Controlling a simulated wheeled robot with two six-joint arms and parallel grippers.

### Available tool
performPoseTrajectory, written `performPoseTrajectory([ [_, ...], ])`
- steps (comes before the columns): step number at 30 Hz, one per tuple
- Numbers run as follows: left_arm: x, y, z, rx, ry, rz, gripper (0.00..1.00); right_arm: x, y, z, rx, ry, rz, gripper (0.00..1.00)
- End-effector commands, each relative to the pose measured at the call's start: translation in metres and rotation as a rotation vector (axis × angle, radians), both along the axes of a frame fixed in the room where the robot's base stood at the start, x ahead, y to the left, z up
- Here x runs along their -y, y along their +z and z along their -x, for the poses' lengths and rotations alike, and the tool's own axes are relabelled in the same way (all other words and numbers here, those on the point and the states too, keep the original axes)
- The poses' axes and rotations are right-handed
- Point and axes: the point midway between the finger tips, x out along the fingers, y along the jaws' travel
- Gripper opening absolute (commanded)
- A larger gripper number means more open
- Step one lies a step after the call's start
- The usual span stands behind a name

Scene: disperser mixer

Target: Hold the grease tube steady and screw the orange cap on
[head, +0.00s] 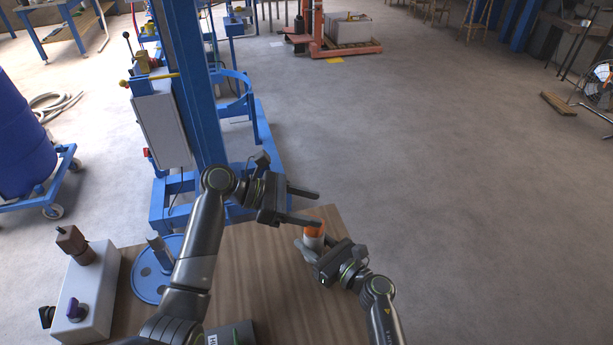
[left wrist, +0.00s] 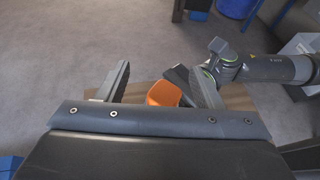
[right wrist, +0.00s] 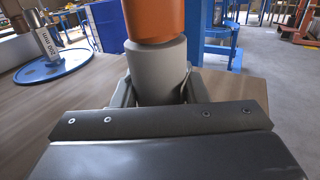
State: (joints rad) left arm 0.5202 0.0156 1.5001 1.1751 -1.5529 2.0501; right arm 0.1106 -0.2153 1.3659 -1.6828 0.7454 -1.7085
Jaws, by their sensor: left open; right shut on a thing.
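The grease tube (head: 314,242) stands upright at the far right part of the wooden table; it looks pale grey in the right wrist view (right wrist: 157,72). The orange cap (head: 314,230) sits on top of the tube, and it also shows in the right wrist view (right wrist: 155,18). How far it is threaded cannot be told. My right gripper (head: 313,246) is shut on the tube's body below the cap. My left gripper (head: 319,208) is open, with its fingers near the cap. In the left wrist view the cap (left wrist: 163,94) shows between the spread fingers, not gripped.
The wooden table (head: 265,285) is mostly bare around the tube. A blue disc (head: 150,280) and a grey control box (head: 92,295) with a purple knob stand at the left. The blue mixer frame (head: 190,70) rises behind the table. Open floor lies to the right.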

Motion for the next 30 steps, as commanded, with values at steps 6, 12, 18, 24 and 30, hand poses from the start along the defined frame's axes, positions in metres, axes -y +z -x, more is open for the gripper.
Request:
performPoseTrajectory([
  [6, -0.001, 0.001, -0.001, 0.000, -0.174, 0.001, 0.60, 0.000, 0.000, 0.000, 0.000, 0.000, 0.000, 0.18],
  [12, 0.000, 0.001, -0.001, -0.001, -0.319, 0.001, 0.60, 0.000, 0.000, 0.000, 0.000, 0.000, 0.000, 0.18],
  [18, 0.000, 0.001, -0.001, -0.002, -0.451, 0.001, 0.60, 0.000, 0.000, 0.000, 0.000, 0.000, 0.000, 0.18],
  [24, 0.000, 0.001, -0.001, -0.002, -0.569, 0.003, 0.60, 0.000, 0.000, 0.000, 0.000, 0.000, 0.000, 0.18],
  [30, 0.000, -0.038, 0.000, -0.005, -0.560, 0.004, 0.60, 0.000, 0.000, 0.000, 0.000, 0.000, 0.000, 0.18],
])
